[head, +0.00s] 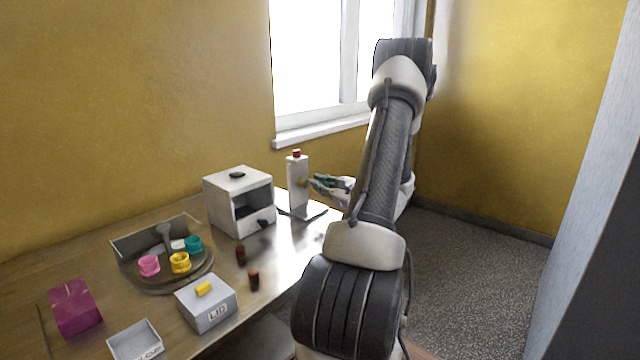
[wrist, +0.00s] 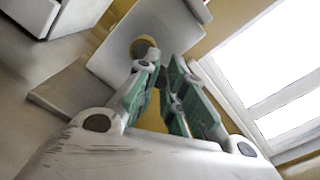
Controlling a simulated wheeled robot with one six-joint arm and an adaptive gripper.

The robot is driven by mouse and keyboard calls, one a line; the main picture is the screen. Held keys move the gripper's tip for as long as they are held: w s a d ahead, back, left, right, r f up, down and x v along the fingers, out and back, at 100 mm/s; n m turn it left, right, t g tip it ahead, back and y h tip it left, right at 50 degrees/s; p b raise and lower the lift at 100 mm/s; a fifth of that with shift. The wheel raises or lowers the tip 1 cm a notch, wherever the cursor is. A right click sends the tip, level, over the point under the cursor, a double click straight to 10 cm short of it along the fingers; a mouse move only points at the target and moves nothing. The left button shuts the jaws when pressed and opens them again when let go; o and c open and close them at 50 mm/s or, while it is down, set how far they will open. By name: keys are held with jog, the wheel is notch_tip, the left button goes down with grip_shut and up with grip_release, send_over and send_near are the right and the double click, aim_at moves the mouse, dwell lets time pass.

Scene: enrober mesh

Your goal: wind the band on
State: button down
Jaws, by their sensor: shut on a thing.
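A white upright post (head: 297,178) with a red top (head: 296,153) stands on a flat plate (head: 311,211) at the table's right end. A round tan knob (wrist: 145,46) sits on the post's side. In the head view the knob (head: 303,183) is small, just left of my fingertips. My gripper (head: 314,182) reaches in from the right and is closed at the knob. In the wrist view my gripper's green-padded fingers (wrist: 164,74) partly hide the knob and the grip itself. I cannot make out a band on the post.
A white open-fronted box (head: 222,203) stands left of the post. A round tray (head: 150,287) holds pink, yellow and teal cups. Two brown pieces, a box marked LID (head: 216,314), another open box and a magenta block (head: 74,308) are nearer. The window is behind.

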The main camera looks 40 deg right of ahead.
jog(key=shift+f+m, duration=0.2)
jog(key=shift+m, duration=0.55)
jog(key=shift+f+m, duration=0.2)
jog(key=shift+m, duration=0.55)
jog(key=c, duration=1.5)
grip_release()
jog(key=shift+o, duration=0.2)
jog(key=s, duration=0.8)
jog(key=s+d, duration=0.1)
jog(key=s, duration=0.3)
